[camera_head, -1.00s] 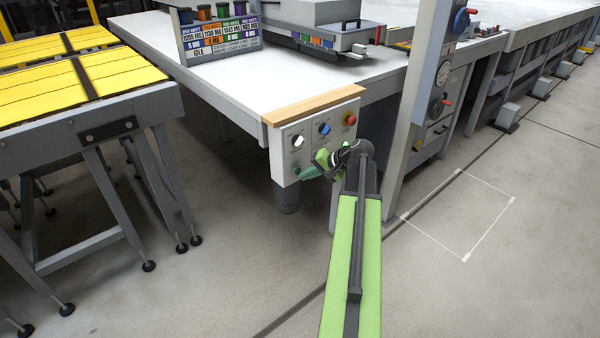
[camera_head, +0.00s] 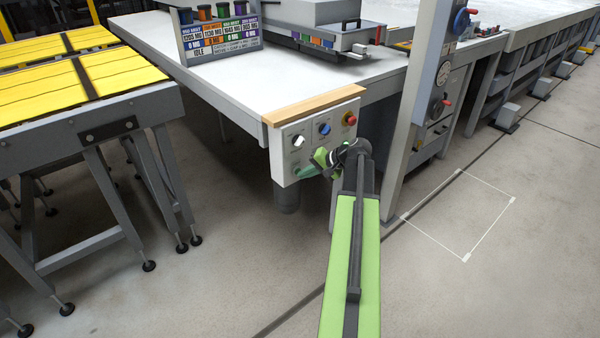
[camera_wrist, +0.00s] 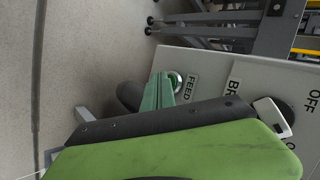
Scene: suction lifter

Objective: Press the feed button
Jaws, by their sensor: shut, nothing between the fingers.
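The control panel (camera_head: 285,158) hangs at the front corner of the white table. In the wrist view the feed button (camera_wrist: 177,80) shows as a pale round ring beside the FEED label (camera_wrist: 190,88). My gripper (camera_wrist: 166,78) is shut and empty, its teal fingertips overlapping the button's edge. I cannot tell whether they touch the button. In the head view my gripper (camera_head: 299,173) is at the panel's lower left, and the button is hidden behind it.
The panel also carries a white knob (camera_head: 298,141), a blue knob (camera_head: 324,128) and a red button (camera_head: 349,118). A grey post (camera_head: 407,125) stands close to the right of my arm.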

